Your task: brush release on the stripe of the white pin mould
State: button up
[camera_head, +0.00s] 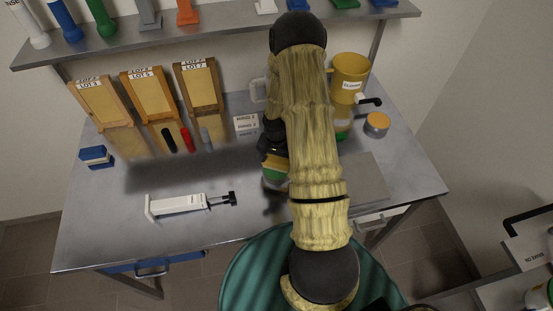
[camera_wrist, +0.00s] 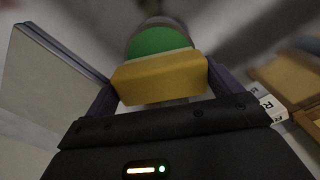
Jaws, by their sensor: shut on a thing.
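My gripper (camera_wrist: 160,90) is shut on a yellow block (camera_wrist: 160,78). A round green part (camera_wrist: 158,42) shows just beyond the block; I cannot tell whether they are one piece. In the head view the gripper (camera_head: 274,165) is low over the middle of the bench, partly hidden by my arm, with yellow and green showing under it. A white piece (camera_head: 265,6) stands on the top shelf and a taller white one (camera_head: 30,24) at its left end. I cannot tell which is the white pin mould, and no stripe is visible. No brush is clearly recognisable.
The steel bench (camera_head: 110,215) carries a white tool (camera_head: 180,204), a blue-and-white block (camera_head: 96,156), wooden boards (camera_head: 150,95) and black, red and grey pieces (camera_head: 187,139). A mustard container (camera_head: 350,75) and orange-topped tin (camera_head: 377,123) stand right. A grey plate (camera_head: 368,180) lies beside my arm.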

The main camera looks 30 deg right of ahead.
aim_at(277, 158)
jog(key=shift+s+f+b, duration=0.1)
jog(key=shift+f+b, duration=0.4)
jog(key=shift+f, duration=0.1)
dwell(1.9)
jog(key=shift+r, duration=0.1)
jog(key=shift+r+p, duration=2.4)
jog(key=shift+r, duration=1.1)
